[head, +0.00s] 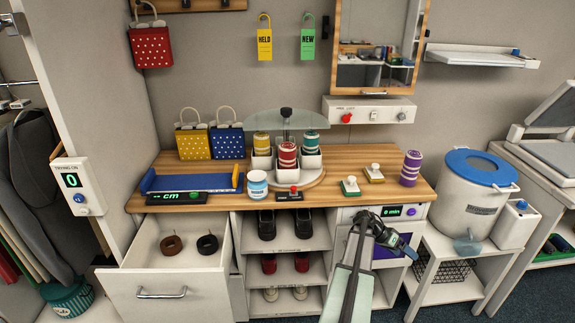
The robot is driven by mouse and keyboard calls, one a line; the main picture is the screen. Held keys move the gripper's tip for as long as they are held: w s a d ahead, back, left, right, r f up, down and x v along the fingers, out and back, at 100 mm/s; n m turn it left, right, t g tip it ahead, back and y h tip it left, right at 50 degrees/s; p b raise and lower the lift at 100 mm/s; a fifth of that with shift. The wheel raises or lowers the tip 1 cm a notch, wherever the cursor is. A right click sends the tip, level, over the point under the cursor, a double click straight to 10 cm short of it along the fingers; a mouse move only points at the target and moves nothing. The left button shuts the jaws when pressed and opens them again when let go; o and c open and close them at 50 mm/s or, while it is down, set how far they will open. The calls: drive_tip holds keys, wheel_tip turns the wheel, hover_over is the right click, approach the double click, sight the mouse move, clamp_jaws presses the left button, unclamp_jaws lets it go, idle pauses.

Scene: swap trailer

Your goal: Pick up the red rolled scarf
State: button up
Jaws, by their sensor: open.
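The red rolled scarf (287,156), with pale bands, stands upright in the front white cup of a round stand (313,178) on the wooden counter. A yellow rolled scarf (261,142) and a teal one (311,142) stand in cups behind it, to left and right. A clear panel with a dark knob (286,114) rises behind and above the red scarf. My gripper (408,248) is at the counter's front right, below and right of the red scarf and well apart from it. It looks empty; its fingertips are small in this view.
A purple rolled scarf (411,168) stands on the counter's right. Stampers (350,186) and a small jar (257,186) sit near the front edge. A blue measuring tray (190,181) lies left. A drawer (165,275) stands open below. A white drum (466,212) is at right.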

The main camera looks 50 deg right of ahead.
drive_tip(key=s+d+r+m, duration=0.1)
drive_tip(key=s+d+r, duration=0.3)
drive_tip(key=r, duration=0.3)
drive_tip(key=s+d+r+m+g+h, duration=0.1)
drive_tip(key=s+d+r+m, duration=0.1)
drive_tip(key=s+d+r, duration=0.45)
drive_tip(key=s+d+r+m, duration=0.1)
drive_tip(key=d+r, duration=0.2)
drive_tip(key=r, duration=0.5)
wheel_tip(320, 180, up, 13)
drive_tip(key=d+m, duration=0.2)
drive_tip(key=w+r+h, duration=0.1)
drive_tip(key=w+r, duration=0.3)
drive_tip(key=w, duration=0.3)
wheel_tip(320, 180, up, 4)
drive_tip(key=n+t+y, duration=0.2)
drive_tip(key=n+t, duration=0.7)
drive_tip(key=t, duration=0.1)
hover_over(288, 154)
drive_tip(key=w+a, duration=0.2)
drive_tip(key=a, duration=0.1)
drive_tip(key=x, duration=1.3)
drive_tip(key=shift+w+f, duration=0.15)
drive_tip(key=shift+w, duration=0.15)
